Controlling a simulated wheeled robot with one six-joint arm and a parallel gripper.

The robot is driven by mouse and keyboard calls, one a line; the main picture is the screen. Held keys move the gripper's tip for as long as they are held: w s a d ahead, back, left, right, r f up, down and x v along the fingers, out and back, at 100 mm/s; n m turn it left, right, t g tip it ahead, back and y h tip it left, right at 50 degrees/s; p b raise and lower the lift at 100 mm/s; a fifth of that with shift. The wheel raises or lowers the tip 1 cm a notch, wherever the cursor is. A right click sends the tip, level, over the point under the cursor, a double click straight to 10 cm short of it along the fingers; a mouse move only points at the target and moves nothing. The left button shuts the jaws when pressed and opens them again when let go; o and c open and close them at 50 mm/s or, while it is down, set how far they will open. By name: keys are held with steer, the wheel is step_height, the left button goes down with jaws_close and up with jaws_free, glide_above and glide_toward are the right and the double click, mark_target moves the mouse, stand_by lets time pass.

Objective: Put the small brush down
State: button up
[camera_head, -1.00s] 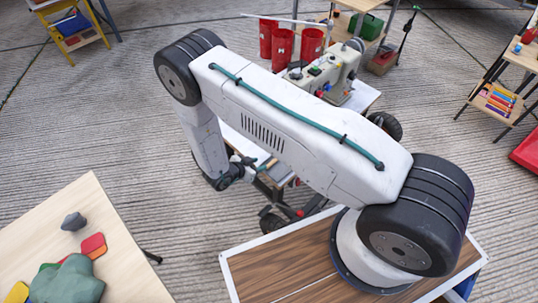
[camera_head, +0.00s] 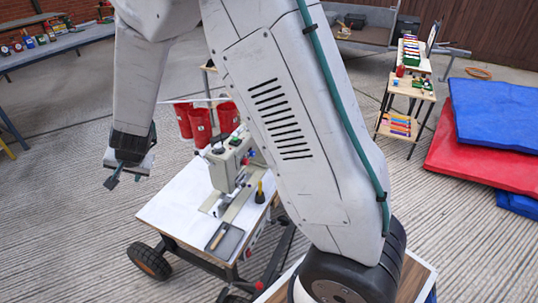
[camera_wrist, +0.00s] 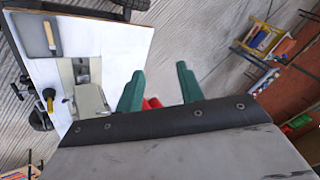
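My gripper (camera_head: 128,172) is raised at the left of the head view, in the air beside the white-topped cart. In the wrist view its two green fingers (camera_wrist: 160,88) stand apart with nothing held between them. A small wooden-handled tool (camera_wrist: 54,38), which may be the small brush, lies on a dark grey tray (camera_wrist: 30,42) on the cart. The same tool (camera_head: 217,239) and tray (camera_head: 232,243) show in the head view, well below and right of my gripper. Its bristles cannot be made out.
The white cart top (camera_head: 172,212) also holds a sewing machine (camera_head: 229,160) and a yellow-handled item in a black base (camera_head: 260,192). Red bins (camera_head: 200,124) stand behind it. Red and blue mats (camera_head: 492,150) lie at right. Ridged floor left of the cart is clear.

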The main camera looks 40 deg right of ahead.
steer(key=s+d+r+n+g+y, duration=0.1)
steer(key=s+d+r+n, duration=0.2)
steer(key=s+r, duration=0.5)
steer(key=s+d+r+n+g+y, duration=0.1)
steer(key=s+d+r+n, duration=0.15)
steer(key=s+r, duration=0.55)
steer(key=s+d+r+n+g+h, duration=0.1)
steer(key=s+d+r+h, duration=0.1)
steer(key=s+d, duration=0.4)
steer(key=s+d+r+n+g+h, duration=0.1)
steer(key=s+d, duration=0.5)
steer(key=s, duration=1)
steer(key=shift+s+d+r+g+h, duration=0.15)
steer(key=shift+s+r+g+h, duration=0.15)
steer(key=shift+r+g+h, duration=0.25)
